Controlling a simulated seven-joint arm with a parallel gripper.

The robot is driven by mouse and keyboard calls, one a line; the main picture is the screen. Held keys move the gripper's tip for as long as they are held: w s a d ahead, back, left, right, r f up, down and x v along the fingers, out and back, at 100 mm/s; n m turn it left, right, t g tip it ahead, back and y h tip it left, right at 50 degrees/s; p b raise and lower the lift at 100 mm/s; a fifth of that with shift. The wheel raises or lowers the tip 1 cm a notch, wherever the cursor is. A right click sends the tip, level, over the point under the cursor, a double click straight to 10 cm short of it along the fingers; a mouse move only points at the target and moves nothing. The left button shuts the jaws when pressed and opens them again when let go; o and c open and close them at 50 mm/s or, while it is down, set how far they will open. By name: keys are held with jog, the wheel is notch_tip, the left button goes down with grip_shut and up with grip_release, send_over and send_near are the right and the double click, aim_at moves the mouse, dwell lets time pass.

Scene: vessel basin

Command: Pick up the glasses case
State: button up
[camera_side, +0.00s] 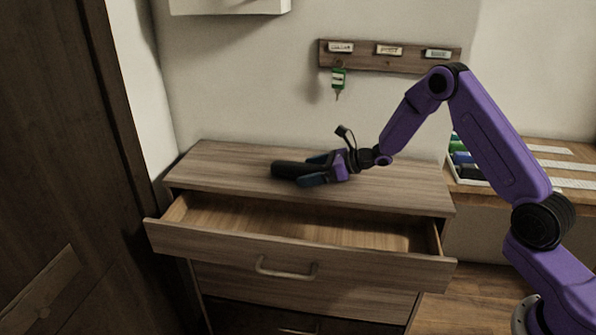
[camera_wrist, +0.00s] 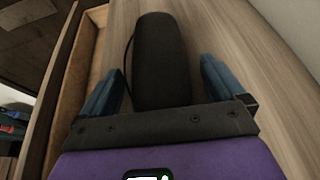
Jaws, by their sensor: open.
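The glasses case (camera_side: 291,170) is a dark, elongated, rounded case lying on top of the wooden dresser (camera_side: 225,165). My gripper (camera_side: 317,171) is low over the dresser top at the case's right end. In the wrist view the case (camera_wrist: 160,55) lies lengthwise between the two blue fingers of my gripper (camera_wrist: 160,85). The fingers are open, one on each side of the case, with a gap visible at the right finger. The case's near end is hidden by my gripper's body.
The dresser's top drawer (camera_side: 300,248) is pulled open and looks empty. A key rack (camera_side: 365,56) with a green-tagged key (camera_side: 338,80) hangs on the wall behind. A white tray (camera_side: 466,172) with coloured items stands at the right. The dresser top around the case is clear.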

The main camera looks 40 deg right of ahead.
jog(key=c, duration=1.1)
